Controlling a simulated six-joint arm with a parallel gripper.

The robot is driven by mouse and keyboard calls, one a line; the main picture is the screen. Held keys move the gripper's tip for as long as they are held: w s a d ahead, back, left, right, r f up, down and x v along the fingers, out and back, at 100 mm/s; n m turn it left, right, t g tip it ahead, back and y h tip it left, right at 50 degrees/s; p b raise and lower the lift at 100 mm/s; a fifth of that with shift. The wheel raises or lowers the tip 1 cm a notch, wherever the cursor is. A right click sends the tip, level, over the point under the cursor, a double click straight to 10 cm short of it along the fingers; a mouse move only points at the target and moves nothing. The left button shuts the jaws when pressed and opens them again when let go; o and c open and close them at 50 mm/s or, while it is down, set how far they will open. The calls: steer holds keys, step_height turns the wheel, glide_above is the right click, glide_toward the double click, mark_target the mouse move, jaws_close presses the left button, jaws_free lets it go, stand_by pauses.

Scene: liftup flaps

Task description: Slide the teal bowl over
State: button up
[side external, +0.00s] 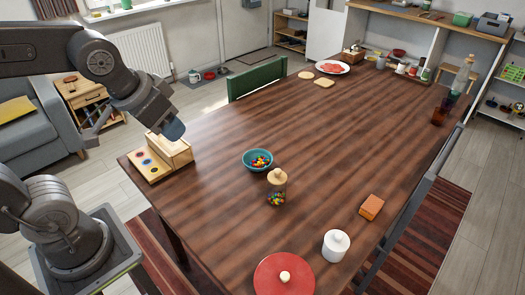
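The teal bowl (247,164) stands upright near the middle of the dark wooden table and holds several small coloured pieces. My gripper (160,128) is at the table's left end, over a pale wooden box (150,174) with coloured round marks on its top. It is well to the left of the bowl and apart from it. A blue-grey rounded piece shows at the gripper's lower end; I cannot tell whether it is part of the gripper or a separate thing. The fingers are seen at an angle, and their opening is unclear.
A jar with a wooden lid (277,177) stands close in front of the bowl. The table (330,140) is clear behind and right of the bowl. A green chair (258,80) stands behind.

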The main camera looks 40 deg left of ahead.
mark_target(267, 164)
steer(key=shift+o, duration=1.2)
steer(key=w+a+f+y, duration=0.1)
steer(key=w+f, duration=0.1)
steer(key=w, duration=0.7)
steer(key=shift+w+f+g, duration=0.2)
steer(key=shift+f+g, duration=0.05)
steer(key=shift+g, duration=0.05)
steer(key=w+f+y, duration=0.1)
steer(key=w+f, duration=1.5)
steer(key=f, duration=0.2)
steer(key=shift+w+f+g, duration=0.3)
steer(key=shift+w+f, duration=0.05)
steer(key=x, duration=1.3)
steer(key=shift+w+a+f, duration=0.2)
steer(key=shift+a+f, duration=0.1)
steer(key=shift+a, duration=0.05)
jaws_close()
